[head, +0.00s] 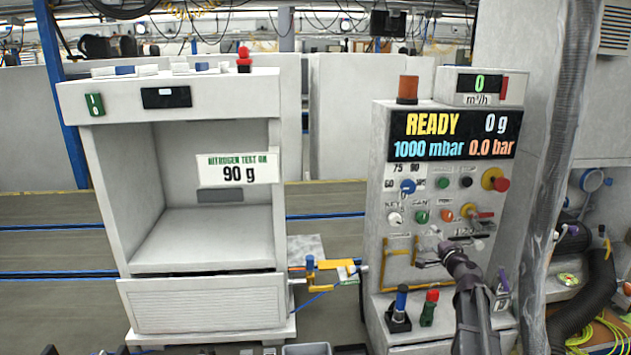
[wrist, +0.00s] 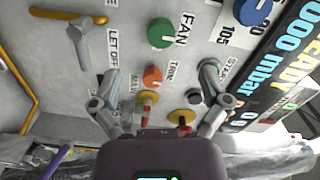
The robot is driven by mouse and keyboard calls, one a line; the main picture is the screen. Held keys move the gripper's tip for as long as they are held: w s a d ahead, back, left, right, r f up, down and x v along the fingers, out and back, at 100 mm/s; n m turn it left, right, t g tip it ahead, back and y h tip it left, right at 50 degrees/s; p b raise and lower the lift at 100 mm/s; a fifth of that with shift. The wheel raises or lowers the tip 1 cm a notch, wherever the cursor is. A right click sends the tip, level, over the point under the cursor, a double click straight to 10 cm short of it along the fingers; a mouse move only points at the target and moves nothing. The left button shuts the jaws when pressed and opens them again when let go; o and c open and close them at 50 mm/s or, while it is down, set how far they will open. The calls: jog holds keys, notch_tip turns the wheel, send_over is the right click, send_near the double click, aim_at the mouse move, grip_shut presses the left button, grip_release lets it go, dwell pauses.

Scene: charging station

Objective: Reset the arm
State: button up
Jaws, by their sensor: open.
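My gripper (head: 430,246) is in front of the lower part of the charging station's control panel (head: 378,235), its arm reaching up from the lower right. In the wrist view my gripper (wrist: 160,72) has its two fingers spread wide, with nothing between them but the panel behind. An orange knob (wrist: 152,77) and a green knob (wrist: 161,33) show beyond the fingertips. A small red-tipped lever on a yellow base (wrist: 148,98) shows between the fingers. I cannot tell whether any finger touches the panel.
The station display (head: 455,135) reads READY, 0 g, 1000 mbar and 0.0 bar. Yellow handles (head: 397,253) stick out left of my gripper. Blue and red couplings (head: 429,308) stand below. A white cabinet (head: 100,200) stands left, with a floor gap between. A hose (head: 590,300) lies right.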

jog(key=s+a+f+n+g+y+p, duration=0.1)
jog(key=s+a+f+n+g+y, duration=0.3)
jog(key=a, duration=0.7)
jog(key=s+a+f+n+g+y, duration=0.1)
jog(key=s+a+f+n+g, duration=0.45)
jog(key=a, duration=0.55)
jog(key=s+a+f+n+g+h, duration=0.1)
jog(key=s+f+g+h, duration=0.1)
jog(key=s, duration=0.4)
jog(key=s+a+f+n+g+h+p, duration=0.1)
jog(key=s+a+f+n+g+h, duration=0.1)
jog(key=s, duration=0.5)
jog(key=s+a+f+n+g+h, duration=0.1)
jog(key=s+f+n+g+h, duration=0.1)
jog(key=s+g, duration=0.2)
jog(key=shift+s+a+f, duration=0.15)
jog(key=shift+s+a, duration=0.05)
jog(key=shift+s, duration=0.95)
